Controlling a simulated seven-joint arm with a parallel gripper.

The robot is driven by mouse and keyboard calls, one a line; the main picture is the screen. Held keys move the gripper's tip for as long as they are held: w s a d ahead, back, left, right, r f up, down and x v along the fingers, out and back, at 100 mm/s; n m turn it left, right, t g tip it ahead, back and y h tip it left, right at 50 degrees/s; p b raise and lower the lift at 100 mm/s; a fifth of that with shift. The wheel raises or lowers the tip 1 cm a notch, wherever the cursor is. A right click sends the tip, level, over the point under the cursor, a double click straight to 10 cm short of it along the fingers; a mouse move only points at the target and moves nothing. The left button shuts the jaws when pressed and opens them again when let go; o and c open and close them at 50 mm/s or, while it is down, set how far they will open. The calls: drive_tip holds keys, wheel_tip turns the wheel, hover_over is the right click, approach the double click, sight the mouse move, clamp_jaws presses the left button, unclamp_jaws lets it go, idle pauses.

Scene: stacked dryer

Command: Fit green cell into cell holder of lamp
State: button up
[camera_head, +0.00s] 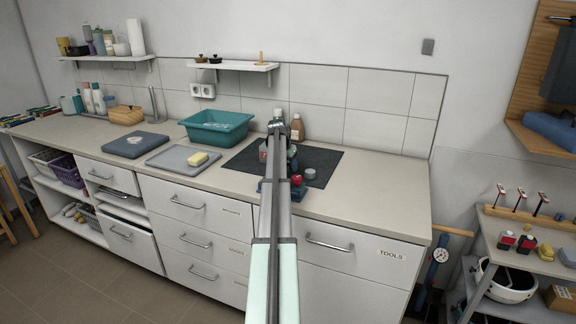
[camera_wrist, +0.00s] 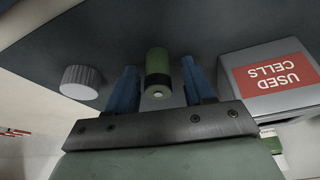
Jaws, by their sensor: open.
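The green cell (camera_wrist: 157,66), with a dark band and a pale end, is on the dark mat (camera_wrist: 110,35) in the wrist view. My gripper (camera_wrist: 160,75) is open, with one blue finger on each side of the cell and a visible gap to each. In the head view my arm hides the cell. A blue object (camera_head: 267,189) with a red rounded part (camera_head: 297,180) beside it sits at the mat's front edge; I cannot tell whether it is the lamp. No cell holder can be made out.
A box labelled USED CELLS (camera_wrist: 272,77) stands right of my gripper in the wrist view. A ribbed grey cap (camera_wrist: 80,82) lies left. A teal basin (camera_head: 215,127), a grey tray (camera_head: 183,160) and a brown bottle (camera_head: 298,128) stand on the counter. The counter's right end is clear.

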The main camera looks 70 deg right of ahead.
drive_tip(key=v, duration=1.2)
drive_tip(key=shift+w+r, duration=0.15)
idle(0.4)
